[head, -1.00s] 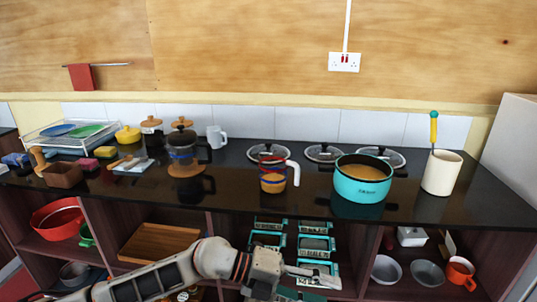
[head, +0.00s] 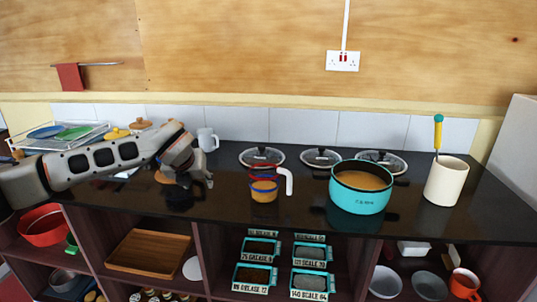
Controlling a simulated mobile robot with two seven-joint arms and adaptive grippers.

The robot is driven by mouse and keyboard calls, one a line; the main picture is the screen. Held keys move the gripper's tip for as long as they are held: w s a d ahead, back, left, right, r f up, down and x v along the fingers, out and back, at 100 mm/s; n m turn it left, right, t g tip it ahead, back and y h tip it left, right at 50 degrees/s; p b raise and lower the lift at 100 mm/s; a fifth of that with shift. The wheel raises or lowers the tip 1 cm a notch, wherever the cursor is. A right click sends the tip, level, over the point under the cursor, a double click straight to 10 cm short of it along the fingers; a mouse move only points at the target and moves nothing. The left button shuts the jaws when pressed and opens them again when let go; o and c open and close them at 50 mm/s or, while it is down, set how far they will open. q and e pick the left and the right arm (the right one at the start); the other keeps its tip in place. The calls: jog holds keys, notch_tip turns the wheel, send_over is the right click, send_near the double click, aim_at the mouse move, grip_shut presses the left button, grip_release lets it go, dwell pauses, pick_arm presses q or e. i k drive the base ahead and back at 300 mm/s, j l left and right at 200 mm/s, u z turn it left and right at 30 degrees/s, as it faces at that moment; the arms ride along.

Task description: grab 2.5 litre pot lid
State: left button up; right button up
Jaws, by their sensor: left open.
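Three glass pot lids with dark knobs lie along the back of the black counter: a left lid (head: 262,157), a middle lid (head: 321,158) and a right lid (head: 383,162). I cannot tell from any marking which is the 2.5 litre one. A teal pot (head: 360,195) of orange-brown liquid stands in front of the right lid and hides part of its front edge. My left gripper (head: 203,183) is open and empty over the counter, left of the left lid and apart from it. My right gripper is not in view.
A red-rimmed cup with a white handle (head: 265,186) stands in front of the left lid. A white mug (head: 207,140) is behind my gripper. A cream crock (head: 446,180) stands at right. Teal crates (head: 309,282) sit on the shelf below.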

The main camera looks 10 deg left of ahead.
aim_at(244, 157)
jog(key=i+l, duration=0.2)
jog(key=i, duration=0.2)
jog(key=i+l, duration=0.2)
jog(key=i, duration=0.2)
jog(key=i+l, duration=0.25)
jog(key=i, duration=0.15)
